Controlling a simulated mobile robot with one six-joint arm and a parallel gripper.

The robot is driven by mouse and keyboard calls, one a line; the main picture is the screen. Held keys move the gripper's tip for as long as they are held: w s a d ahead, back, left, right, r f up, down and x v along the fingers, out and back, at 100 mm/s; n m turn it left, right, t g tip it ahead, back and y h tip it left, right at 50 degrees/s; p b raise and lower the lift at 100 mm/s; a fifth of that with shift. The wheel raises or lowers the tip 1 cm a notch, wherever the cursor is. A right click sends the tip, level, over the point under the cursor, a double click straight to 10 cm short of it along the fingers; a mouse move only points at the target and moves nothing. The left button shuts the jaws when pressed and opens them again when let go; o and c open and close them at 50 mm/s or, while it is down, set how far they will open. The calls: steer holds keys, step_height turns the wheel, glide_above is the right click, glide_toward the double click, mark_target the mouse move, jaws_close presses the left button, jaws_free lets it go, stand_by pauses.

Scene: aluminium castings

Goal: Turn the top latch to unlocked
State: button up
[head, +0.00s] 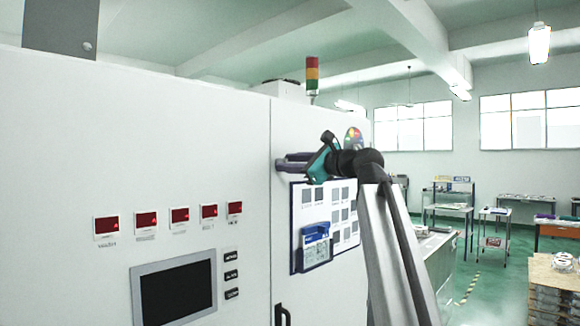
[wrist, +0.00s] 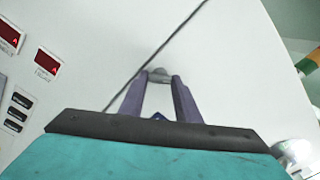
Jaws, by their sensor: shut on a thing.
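The top latch (wrist: 158,74) is a small grey metal piece beside the seam of the white cabinet door, seen in the wrist view. My gripper (wrist: 161,82) has its two purple fingers on either side of the latch and is shut on it. In the head view my gripper (head: 281,163) reaches in from the right to the upper part of the door, at the seam.
The cabinet door (head: 335,295) carries a panel with a blue box (head: 316,246) below my gripper, and a dark handle (head: 282,315) lower down. Left of the seam are red displays (head: 180,215) and a screen (head: 175,290). A signal tower (head: 312,75) stands on top.

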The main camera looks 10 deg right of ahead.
steer(key=n+b, duration=0.8)
steer(key=n, duration=0.3)
steer(key=shift+b, duration=0.35)
steer(key=o, duration=1)
steer(key=shift+o, duration=0.2)
steer(key=p+v, duration=0.1)
steer(key=v, duration=1.2)
steer(key=shift+s+d, duration=0.25)
steer(key=shift+s, duration=0.1)
